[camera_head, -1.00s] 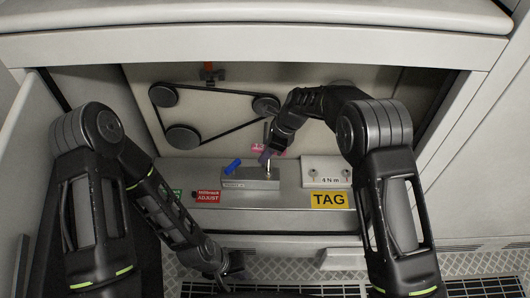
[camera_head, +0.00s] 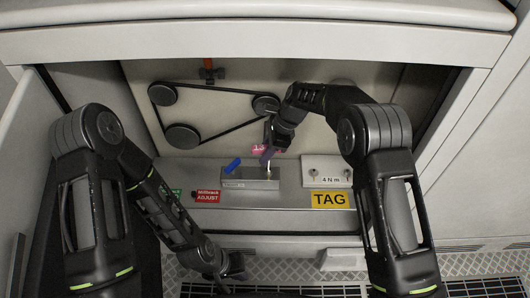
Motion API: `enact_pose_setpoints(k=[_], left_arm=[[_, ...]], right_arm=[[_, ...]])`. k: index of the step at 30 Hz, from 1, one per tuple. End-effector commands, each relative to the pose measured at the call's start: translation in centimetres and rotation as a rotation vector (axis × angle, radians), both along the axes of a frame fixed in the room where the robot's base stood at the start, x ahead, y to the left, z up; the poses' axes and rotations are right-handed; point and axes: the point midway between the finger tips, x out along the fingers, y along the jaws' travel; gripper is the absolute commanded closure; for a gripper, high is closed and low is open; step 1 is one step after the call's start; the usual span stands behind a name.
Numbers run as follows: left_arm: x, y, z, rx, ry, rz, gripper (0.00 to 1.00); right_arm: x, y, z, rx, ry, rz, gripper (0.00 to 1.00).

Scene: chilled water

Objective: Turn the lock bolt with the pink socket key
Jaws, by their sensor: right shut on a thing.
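The pink socket key (camera_head: 259,149) shows as a pink piece with a partly hidden number, at my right gripper. My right gripper (camera_head: 267,155) is shut on it, above the right part of a grey holder block (camera_head: 236,184). A thin silver shaft runs down from the gripper to the block. I cannot make out the lock bolt, nor whether the key sits on it. My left gripper (camera_head: 236,268) is low at the front, away from the block; its fingers are too dark and small to read.
A blue piece (camera_head: 232,166) leans on the block. Red (camera_head: 208,196) and green labels, a yellow TAG plate (camera_head: 329,200) and a white "4 N m" plate (camera_head: 330,172) are on the ledge. A belt runs around pulleys (camera_head: 182,135) behind. Cabinet walls close in both sides.

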Motion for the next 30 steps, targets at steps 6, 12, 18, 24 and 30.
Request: enact_pose_setpoints(k=[6, 12, 18, 24, 30], left_arm=[[0.00, 0.00, -0.47, 0.000, 0.000, 0.000, 1.00], [0.00, 0.00, -0.47, 0.000, 0.000, 0.000, 1.00], [0.01, -0.01, -0.59, 0.000, 0.000, 0.000, 1.00], [0.00, 0.00, -0.26, 0.000, 0.000, 0.000, 1.00], [0.00, 0.00, -0.17, 0.000, 0.000, 0.000, 1.00]], right_arm=[[-0.04, 0.07, -0.05, 0.002, -0.002, 0.082, 1.00], [-0.11, 0.03, 0.08, 0.002, -0.001, 0.119, 1.00], [-0.11, 0.04, 0.01, 0.002, -0.001, 0.131, 1.00], [-0.13, 0.05, 0.20, 0.001, 0.000, 0.103, 1.00], [-0.06, 0.06, 0.11, 0.001, -0.001, 0.070, 1.00]])
